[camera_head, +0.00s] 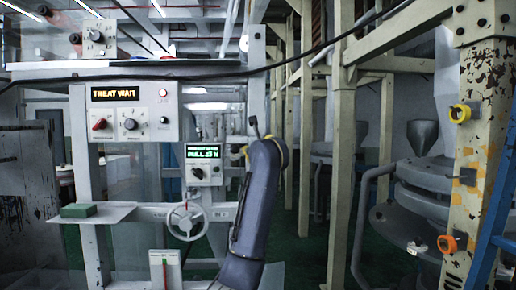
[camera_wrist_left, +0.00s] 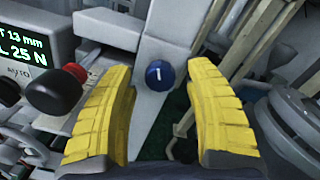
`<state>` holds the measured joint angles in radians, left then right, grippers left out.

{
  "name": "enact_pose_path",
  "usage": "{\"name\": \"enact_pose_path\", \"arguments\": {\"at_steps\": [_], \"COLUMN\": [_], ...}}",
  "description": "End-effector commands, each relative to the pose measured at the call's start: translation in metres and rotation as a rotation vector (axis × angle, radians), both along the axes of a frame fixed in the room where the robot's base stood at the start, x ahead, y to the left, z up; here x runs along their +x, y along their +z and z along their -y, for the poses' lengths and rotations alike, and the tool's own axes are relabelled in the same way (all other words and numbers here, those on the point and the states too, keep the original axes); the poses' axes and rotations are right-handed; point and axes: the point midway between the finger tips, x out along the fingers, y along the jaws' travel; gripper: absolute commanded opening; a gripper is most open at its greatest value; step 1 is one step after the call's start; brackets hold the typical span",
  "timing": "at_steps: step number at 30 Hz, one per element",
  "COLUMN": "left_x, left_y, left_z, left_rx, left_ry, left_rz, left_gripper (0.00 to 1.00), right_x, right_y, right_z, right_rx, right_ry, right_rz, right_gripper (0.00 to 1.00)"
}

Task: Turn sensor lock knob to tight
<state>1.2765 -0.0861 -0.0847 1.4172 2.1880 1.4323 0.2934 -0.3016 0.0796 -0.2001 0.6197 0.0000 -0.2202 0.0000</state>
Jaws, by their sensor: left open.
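My left gripper (camera_head: 263,145) is raised in front of the machine frame in the head view, its arm rising from the bottom. In the left wrist view the two yellow fingers of this gripper (camera_wrist_left: 160,85) are spread wide with nothing held. A round blue knob (camera_wrist_left: 159,75) with a white upright mark sits on a pale post, seen in the gap between the fingers. I cannot tell how far beyond the fingertips it is, nor whether it is the sensor lock knob. In the head view it is hidden behind the gripper. My right gripper is not in view.
Left of the fingers are a red knob (camera_wrist_left: 75,72), a black knob (camera_wrist_left: 54,92) and a green-lettered display (camera_wrist_left: 22,45). In the head view a handwheel (camera_head: 187,220), a "TREAT WAIT" panel (camera_head: 123,112) and a shelf with a green block (camera_head: 78,210) stand left.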

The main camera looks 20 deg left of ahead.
Motion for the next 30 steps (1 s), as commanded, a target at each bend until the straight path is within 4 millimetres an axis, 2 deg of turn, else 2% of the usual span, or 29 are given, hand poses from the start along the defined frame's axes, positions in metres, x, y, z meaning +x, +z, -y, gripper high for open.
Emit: {"name": "enact_pose_path", "arguments": {"at_steps": [8,20,30], "left_x": [0.015,0.016,0.016], "left_y": [0.0,0.0,0.0], "left_z": [-0.006,-0.007,-0.007], "left_rx": [0.001,0.0,0.0], "left_ry": [0.0,0.0,0.0], "left_rz": [0.0,0.0,0.0], "left_gripper": [0.54,0.53,0.14], "right_x": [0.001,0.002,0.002], "right_y": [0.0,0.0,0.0], "right_z": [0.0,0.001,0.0], "right_rx": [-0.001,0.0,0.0], "right_ry": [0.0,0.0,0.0], "right_rz": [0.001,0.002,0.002], "right_gripper": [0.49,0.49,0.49]}}
